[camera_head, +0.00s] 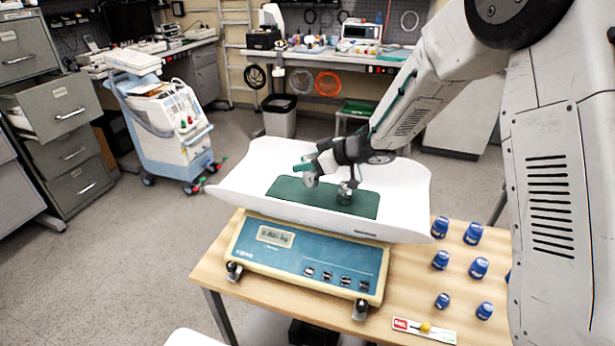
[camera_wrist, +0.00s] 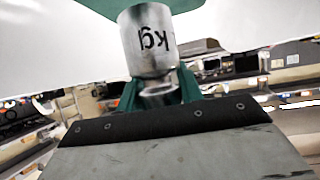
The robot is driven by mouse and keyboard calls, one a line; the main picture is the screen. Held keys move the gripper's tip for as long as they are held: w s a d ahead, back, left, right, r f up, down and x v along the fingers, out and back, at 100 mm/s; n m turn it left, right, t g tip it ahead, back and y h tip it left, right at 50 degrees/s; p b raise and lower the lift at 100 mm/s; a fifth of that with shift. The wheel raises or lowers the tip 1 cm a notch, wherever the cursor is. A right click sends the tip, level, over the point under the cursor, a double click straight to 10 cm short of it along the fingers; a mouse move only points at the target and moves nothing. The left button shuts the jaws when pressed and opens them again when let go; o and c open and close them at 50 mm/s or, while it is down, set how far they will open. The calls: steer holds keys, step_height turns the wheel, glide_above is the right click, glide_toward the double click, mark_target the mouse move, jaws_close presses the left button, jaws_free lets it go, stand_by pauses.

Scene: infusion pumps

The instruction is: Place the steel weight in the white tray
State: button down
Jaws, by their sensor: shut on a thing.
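The steel weight (camera_wrist: 147,42) is a shiny cylinder with "kg" lettering, upside down in the wrist view. My gripper (camera_wrist: 160,92) is shut on its narrow neck with green fingers. In the head view the weight (camera_head: 345,194) hangs upright below my gripper (camera_head: 347,183), over the green mat (camera_head: 300,194) in the white tray (camera_head: 410,190). The tray is the wide curved pan of a scale. The weight's base is very near the mat; I cannot tell whether it touches.
The scale body (camera_head: 300,262), with a display that seems to read zero, stands on a wooden table (camera_head: 420,290). Several blue-capped containers (camera_head: 478,267) stand to its right. A small card (camera_head: 424,330) lies at the front. A wheeled cart (camera_head: 165,125) stands behind left.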

mark_target(308, 175)
steer(key=shift+f, duration=2)
steer(key=shift+f, duration=0.15)
steer(key=c, duration=0.9)
jaws_free()
steer(key=shift+s, duration=0.1)
steer(key=shift+s+d+r, duration=0.1)
steer(key=shift+d+r, duration=0.15)
steer(key=shift+d, duration=0.05)
steer(key=v, duration=1.1)
steer(key=shift+s+d+r, duration=0.1)
steer(key=shift+d, duration=0.05)
